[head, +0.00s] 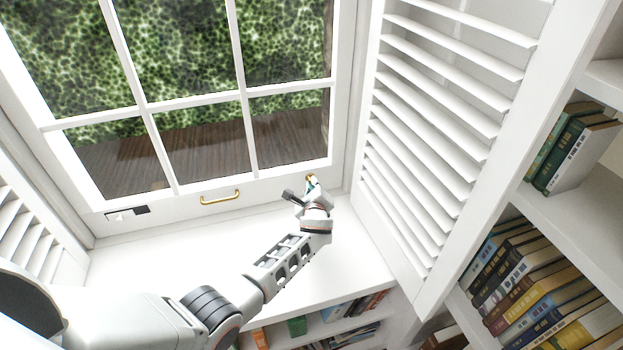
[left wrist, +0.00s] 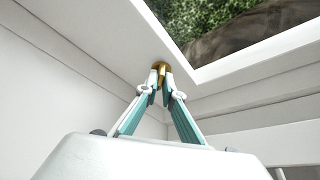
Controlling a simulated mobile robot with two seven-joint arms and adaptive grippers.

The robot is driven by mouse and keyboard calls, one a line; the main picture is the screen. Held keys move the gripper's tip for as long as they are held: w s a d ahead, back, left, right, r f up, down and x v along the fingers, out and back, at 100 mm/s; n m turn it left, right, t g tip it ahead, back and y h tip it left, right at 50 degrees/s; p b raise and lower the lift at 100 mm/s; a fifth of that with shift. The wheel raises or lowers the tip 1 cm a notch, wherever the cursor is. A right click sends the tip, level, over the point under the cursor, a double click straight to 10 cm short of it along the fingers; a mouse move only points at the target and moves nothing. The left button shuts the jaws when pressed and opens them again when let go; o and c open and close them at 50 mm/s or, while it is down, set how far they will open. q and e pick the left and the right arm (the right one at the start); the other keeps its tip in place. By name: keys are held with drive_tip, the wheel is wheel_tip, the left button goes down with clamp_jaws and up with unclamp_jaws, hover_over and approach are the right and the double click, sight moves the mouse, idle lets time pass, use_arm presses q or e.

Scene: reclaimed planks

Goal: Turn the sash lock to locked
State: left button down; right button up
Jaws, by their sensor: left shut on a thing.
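The sash lock (left wrist: 162,66) is a small brass piece on the white bottom rail of the window sash. In the head view the brass lock (head: 310,178) shows at the right end of that rail, partly hidden by my gripper. My left gripper (left wrist: 161,84) is shut on the lock, with its two teal-lined fingertips on either side of the brass. In the head view my left gripper (head: 312,188) reaches up to the rail from below. Whether the lock stands at locked or unlocked cannot be told. My right gripper is not in view.
A brass pull handle (head: 220,197) sits mid-rail. A dark and white fitting (head: 128,213) is at the rail's left. The white sill (head: 165,262) below is mostly clear. A louvred shutter (head: 440,110) stands close on the right, beside shelves of books (head: 545,275).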

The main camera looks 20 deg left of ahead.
use_arm(q)
drive_tip(key=shift+r+m, duration=0.15)
drive_tip(key=shift+m, duration=0.25)
drive_tip(key=shift+m+g+y+p, duration=0.3)
drive_tip(key=shift+p, duration=0.15)
drive_tip(key=shift+w+d+m+g, duration=0.15)
drive_tip(key=shift+m+g, duration=0.15)
drive_tip(key=shift+m, duration=0.3)
drive_tip(key=shift+m+y, duration=0.3)
drive_tip(key=shift+y, duration=0.1)
drive_tip(key=shift+m+g+y, duration=0.3)
drive_tip(key=shift+m+g, duration=0.1)
drive_tip(key=shift+m, duration=0.1)
drive_tip(key=shift+d+m+g+b, duration=0.1)
drive_tip(key=shift+m+g+b, duration=0.25)
drive_tip(key=shift+m, duration=0.15)
drive_tip(key=shift+m+y, duration=0.3)
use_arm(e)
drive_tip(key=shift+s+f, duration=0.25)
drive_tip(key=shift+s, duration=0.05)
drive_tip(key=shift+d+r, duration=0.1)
